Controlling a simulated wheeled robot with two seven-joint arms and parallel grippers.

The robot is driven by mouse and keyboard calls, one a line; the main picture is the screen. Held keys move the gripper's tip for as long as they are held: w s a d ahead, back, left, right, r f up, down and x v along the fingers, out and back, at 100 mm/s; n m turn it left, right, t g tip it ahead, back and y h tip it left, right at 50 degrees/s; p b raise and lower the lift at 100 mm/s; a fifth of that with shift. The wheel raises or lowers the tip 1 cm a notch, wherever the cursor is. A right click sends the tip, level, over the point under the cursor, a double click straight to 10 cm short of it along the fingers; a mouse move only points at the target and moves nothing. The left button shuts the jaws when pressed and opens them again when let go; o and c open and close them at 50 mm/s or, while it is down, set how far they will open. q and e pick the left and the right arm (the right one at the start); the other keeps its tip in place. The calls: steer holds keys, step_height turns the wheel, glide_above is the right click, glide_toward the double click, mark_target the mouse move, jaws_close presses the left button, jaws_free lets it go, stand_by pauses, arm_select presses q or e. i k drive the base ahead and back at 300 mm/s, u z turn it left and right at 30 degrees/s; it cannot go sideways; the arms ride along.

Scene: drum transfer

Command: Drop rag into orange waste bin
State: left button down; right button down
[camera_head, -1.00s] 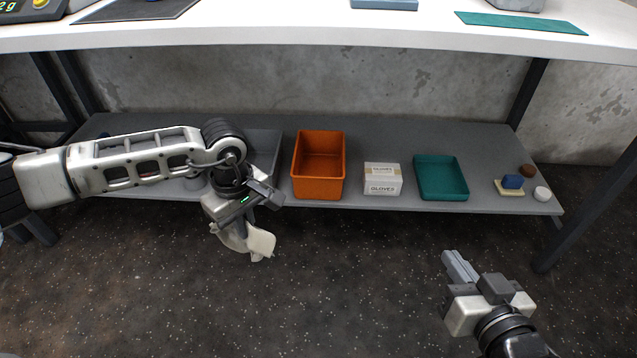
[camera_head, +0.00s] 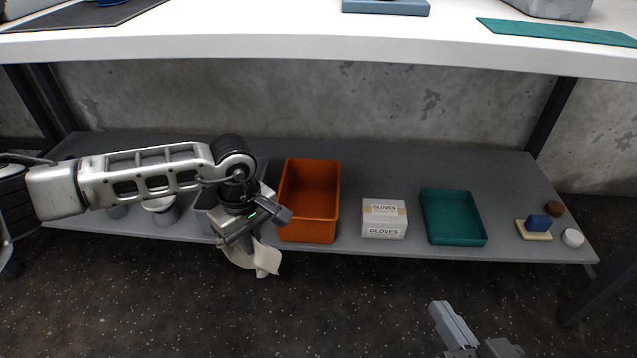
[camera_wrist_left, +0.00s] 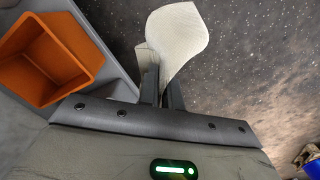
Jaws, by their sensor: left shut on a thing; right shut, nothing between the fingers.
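The orange waste bin (camera_head: 311,228) stands on the grey lower shelf, open at the top and empty as far as I see; it also shows at the left of the left wrist view (camera_wrist_left: 75,45). My left gripper (camera_head: 250,238) is shut on the off-white rag (camera_head: 262,262), which hangs down in front of the shelf's front edge, left of and nearer than the bin. The rag also shows between the fingers in the left wrist view (camera_wrist_left: 178,38). My right gripper (camera_head: 465,338) is shut and empty at the bottom of the head view, partly cut off.
A grey bin (camera_head: 208,207) is left of the orange bin, partly behind my left arm. A gloves box (camera_head: 384,219), a teal tray (camera_head: 453,231) and small items including a blue block (camera_head: 538,222) stand to the right. The white worktop (camera_head: 300,42) overhangs the shelf.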

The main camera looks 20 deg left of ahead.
mark_target(309, 188)
steer(key=i, duration=0.95)
